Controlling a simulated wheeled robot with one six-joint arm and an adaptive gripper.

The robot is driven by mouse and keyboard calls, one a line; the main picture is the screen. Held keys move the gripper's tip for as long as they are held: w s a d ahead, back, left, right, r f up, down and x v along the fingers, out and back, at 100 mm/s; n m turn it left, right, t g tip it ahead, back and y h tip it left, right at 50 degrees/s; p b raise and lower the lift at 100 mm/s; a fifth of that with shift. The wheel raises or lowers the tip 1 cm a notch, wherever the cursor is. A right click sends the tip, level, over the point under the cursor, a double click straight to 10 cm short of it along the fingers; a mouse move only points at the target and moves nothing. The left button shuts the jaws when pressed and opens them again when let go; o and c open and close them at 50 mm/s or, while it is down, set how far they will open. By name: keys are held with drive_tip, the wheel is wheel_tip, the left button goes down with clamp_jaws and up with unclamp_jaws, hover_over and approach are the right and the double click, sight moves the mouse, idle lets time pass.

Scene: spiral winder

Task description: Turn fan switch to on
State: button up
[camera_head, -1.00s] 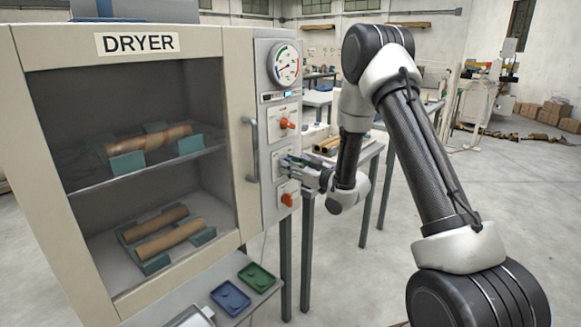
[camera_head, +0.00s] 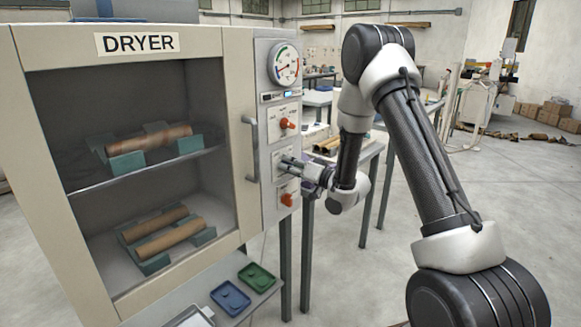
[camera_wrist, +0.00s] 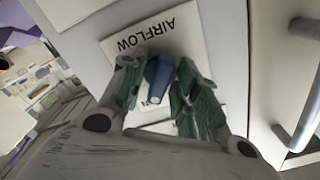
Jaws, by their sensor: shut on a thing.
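The dryer (camera_head: 236,50) stands at the left with a narrow control panel (camera_head: 266,133) on its right side. In the wrist view a blue-grey knob (camera_wrist: 159,76) sits on a white plate (camera_wrist: 176,35) marked AIRFLOW, which appears upside down. My gripper (camera_wrist: 158,84) has its green-padded fingers on either side of the knob, shut on it. In the head view my gripper (camera_head: 290,164) is at the middle plate of the panel and hides the knob. The switch's position marks are mostly covered by the fingers and knob.
Orange knobs sit above (camera_head: 287,124) and below (camera_head: 288,199) my gripper. A round gauge (camera_head: 285,64) is at the panel top. The dryer's door handle (camera_head: 251,150) is just left of the panel. A table (camera_head: 372,150) with tubes stands behind my arm.

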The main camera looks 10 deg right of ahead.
drive_tip(key=shift+m, duration=0.3)
drive_tip(key=o, duration=0.6)
drive_tip(key=shift+o, duration=0.2)
drive_tip(key=shift+d, duration=0.1)
drive_tip(key=v, duration=1.2)
drive_tip(key=shift+f, duration=0.1)
